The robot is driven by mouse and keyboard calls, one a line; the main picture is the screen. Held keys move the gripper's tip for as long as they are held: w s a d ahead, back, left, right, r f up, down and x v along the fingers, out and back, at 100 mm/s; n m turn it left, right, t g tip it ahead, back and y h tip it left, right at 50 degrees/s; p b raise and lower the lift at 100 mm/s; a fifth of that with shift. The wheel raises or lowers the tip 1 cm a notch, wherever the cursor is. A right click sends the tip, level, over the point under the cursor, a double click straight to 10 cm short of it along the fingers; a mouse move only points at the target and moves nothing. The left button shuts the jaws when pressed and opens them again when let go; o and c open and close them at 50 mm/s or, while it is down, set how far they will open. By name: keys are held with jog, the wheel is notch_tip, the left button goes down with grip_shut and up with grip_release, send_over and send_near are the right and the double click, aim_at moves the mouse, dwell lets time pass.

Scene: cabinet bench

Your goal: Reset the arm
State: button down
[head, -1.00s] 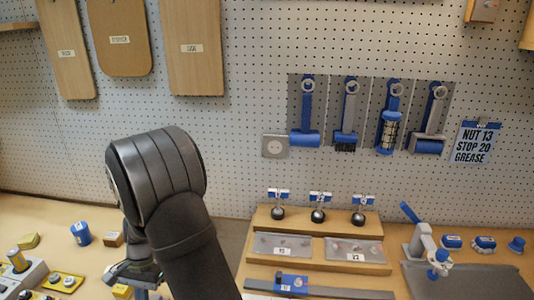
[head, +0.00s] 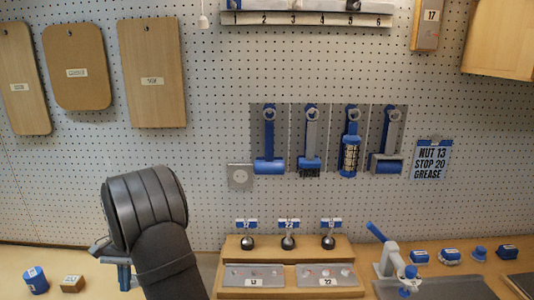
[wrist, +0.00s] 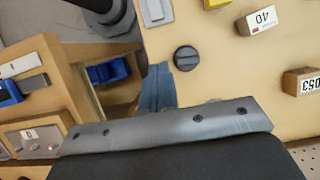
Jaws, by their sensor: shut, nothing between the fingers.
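My arm rises at the lower left of the head view, its dark rounded joint in front of the pegboard. My gripper (wrist: 157,88) shows in the wrist view as blue fingers past a grey screwed plate, shut with nothing between them. In the head view my gripper is mostly hidden behind the arm, with only a grey and blue part showing beside it. It is over the left part of the bench and holds nothing.
A wooden stand (head: 287,255) with labelled trays is at centre, a grey press (head: 388,255) at right. Blue-handled tools (head: 310,140) hang on the pegboard (head: 215,90).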

jog(key=shift+s+a+r+n+t, duration=0.1)
jog(key=shift+s+r+n+t, duration=0.1)
jog(key=shift+s+r+n, duration=0.4)
jog(key=shift+s+a+r+n+t, duration=0.1)
jog(key=shift+s+r+n+t, duration=0.1)
jog(key=shift+r+n, duration=0.65)
jog(key=shift+f, duration=0.1)
dwell(0.5)
